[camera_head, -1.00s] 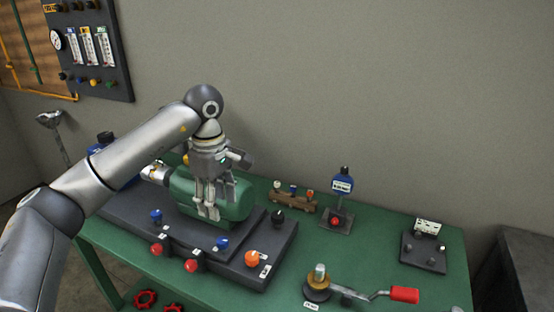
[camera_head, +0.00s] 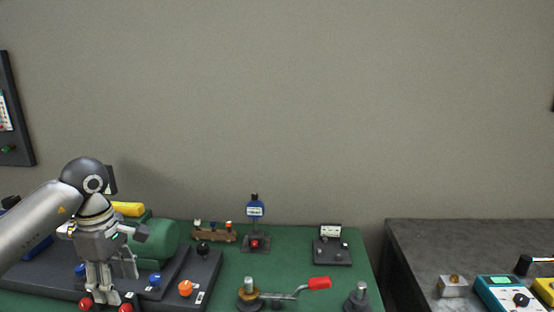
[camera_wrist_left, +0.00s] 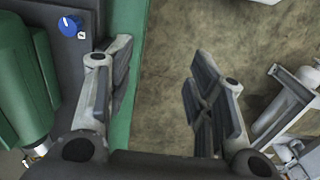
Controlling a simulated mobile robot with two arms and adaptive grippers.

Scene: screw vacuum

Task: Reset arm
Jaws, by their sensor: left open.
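My left gripper (camera_head: 105,297) hangs fingers down at the lower left of the head view, in front of the green pump motor (camera_head: 155,243) and over the front of its dark base plate (camera_head: 205,272). In the left wrist view my left gripper (camera_wrist_left: 160,95) has its fingers wide apart. Nothing is between them but the table's edge and the floor. The green motor (camera_wrist_left: 32,80) and a blue knob (camera_wrist_left: 68,27) lie to the left there. My right gripper is in neither view.
A grey bench (camera_head: 420,250) with instruments stands at the right.

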